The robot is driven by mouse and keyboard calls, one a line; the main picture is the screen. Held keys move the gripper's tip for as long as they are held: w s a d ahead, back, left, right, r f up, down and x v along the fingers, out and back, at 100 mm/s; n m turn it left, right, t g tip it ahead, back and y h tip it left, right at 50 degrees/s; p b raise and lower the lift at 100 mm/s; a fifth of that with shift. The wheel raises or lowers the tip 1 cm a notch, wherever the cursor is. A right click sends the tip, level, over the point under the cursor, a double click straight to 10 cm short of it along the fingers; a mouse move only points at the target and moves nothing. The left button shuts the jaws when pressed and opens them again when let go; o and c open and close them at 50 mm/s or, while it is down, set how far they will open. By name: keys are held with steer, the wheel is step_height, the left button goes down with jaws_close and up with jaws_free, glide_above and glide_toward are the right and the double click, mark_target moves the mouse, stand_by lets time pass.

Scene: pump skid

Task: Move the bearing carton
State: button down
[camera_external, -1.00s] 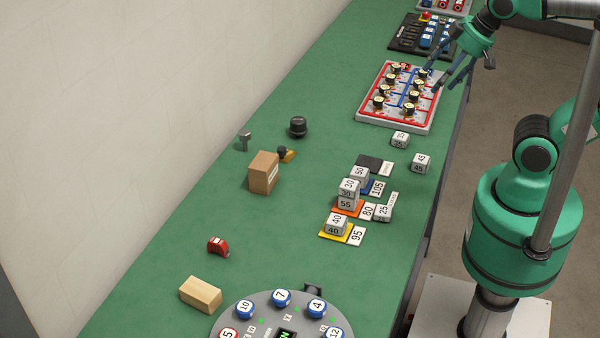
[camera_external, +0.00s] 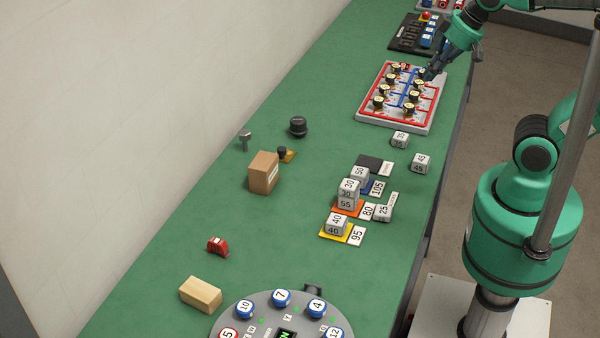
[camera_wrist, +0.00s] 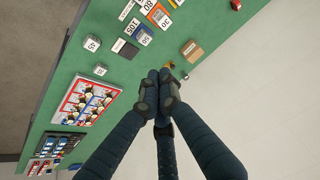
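The bearing carton, a brown box with a pale label (camera_external: 263,173), stands on the green bench near the wall side. It also shows in the wrist view (camera_wrist: 193,51), beyond the fingertips and slightly right. My gripper (camera_external: 431,74) is above the red-bordered tray at the far end of the bench, well apart from the carton. In the wrist view its dark fingers (camera_wrist: 160,88) are drawn together with nothing visible between them.
The red-bordered tray (camera_external: 362,117) holds several black-and-gold knobs. Numbered grey blocks and coloured plates, such as the yellow plate (camera_external: 328,236), lie right of the carton. A black knob (camera_external: 298,127) and a small yellow-and-black item (camera_external: 286,155) are close behind it.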

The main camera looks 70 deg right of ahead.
steer(key=w+d+f+m+g, duration=0.1)
steer(key=w+f+m, duration=0.2)
steer(key=w, duration=0.7)
steer(key=w+f+m+g+y, duration=0.1)
steer(key=w+f+m, duration=0.15)
steer(key=w, duration=0.75)
steer(key=w+d+f+m+g, duration=0.15)
steer(key=w+m, duration=0.25)
steer(key=w, duration=0.6)
steer(key=w+d+f+m, duration=0.1)
steer(key=w+f+m, duration=0.1)
steer(key=w+f, duration=0.4)
steer(key=w+d+f+m+g+y+p, duration=0.1)
steer(key=w+f+m, duration=0.2)
steer(key=f, duration=1)
steer(key=w+d+f+m+g+y, duration=0.1)
steer(key=w+d+f+m, duration=0.1)
steer(key=w+f, duration=0.7)
steer(key=shift+w+f+m+p, duration=0.3)
steer(key=shift+f+m, duration=0.05)
steer(key=shift+f, duration=0.2)
steer(key=shift+f, duration=0.15)
steer(key=shift+b+x, duration=0.65)
steer(key=shift+x, duration=4.2)
steer(key=shift+a, duration=0.1)
steer(key=a+p, duration=0.4)
steer(key=a, duration=1.6)
steer(key=shift+a, duration=0.2)
